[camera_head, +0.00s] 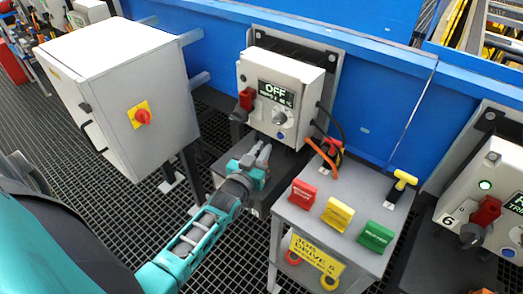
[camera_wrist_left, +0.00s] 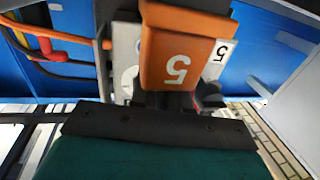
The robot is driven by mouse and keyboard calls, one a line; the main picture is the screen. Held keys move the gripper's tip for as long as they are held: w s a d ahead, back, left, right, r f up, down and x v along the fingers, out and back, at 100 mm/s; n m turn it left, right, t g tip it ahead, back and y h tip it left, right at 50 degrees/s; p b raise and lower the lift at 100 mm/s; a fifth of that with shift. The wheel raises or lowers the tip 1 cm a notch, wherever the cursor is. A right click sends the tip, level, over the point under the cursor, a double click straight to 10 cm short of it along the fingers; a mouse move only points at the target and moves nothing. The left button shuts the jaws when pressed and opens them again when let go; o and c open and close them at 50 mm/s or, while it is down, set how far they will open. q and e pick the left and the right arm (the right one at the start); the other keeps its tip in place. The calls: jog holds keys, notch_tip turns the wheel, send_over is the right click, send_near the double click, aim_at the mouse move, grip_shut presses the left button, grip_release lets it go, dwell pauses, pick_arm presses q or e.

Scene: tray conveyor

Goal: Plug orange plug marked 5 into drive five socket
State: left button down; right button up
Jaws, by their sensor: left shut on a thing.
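An orange plug marked 5 (camera_wrist_left: 180,48) fills the upper middle of the left wrist view, its number upside down. My left gripper (camera_wrist_left: 180,100) is shut on it; it also shows in the head view (camera_head: 263,155), just below the front of the drive box (camera_head: 300,74) with the OFF display. In the wrist view a grey panel (camera_wrist_left: 126,45) with a white label 5 (camera_wrist_left: 222,50) is behind the plug. The plug hides much of that panel, and I cannot make out a socket opening or whether the plug touches it. My right gripper is not in view.
A grey stand (camera_head: 322,207) holds red (camera_head: 303,193), yellow (camera_head: 338,214) and green (camera_head: 375,237) blocks. An orange cable (camera_head: 320,155) hangs behind it. A grey cabinet (camera_head: 140,85) stands left. Another drive box, marked 6 (camera_head: 447,219), is at right.

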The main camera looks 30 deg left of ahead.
pick_arm(q)
jog(key=shift+f+b, duration=0.65)
jog(key=shift+f, duration=0.2)
jog(key=c, duration=1)
grip_release()
jog(key=shift+c, duration=0.2)
jog(key=shift+s, duration=0.1)
jog(key=s+d+p, duration=0.1)
jog(key=s, duration=1.1)
jog(key=shift+s+d, duration=0.25)
jog(key=shift+s, duration=0.1)
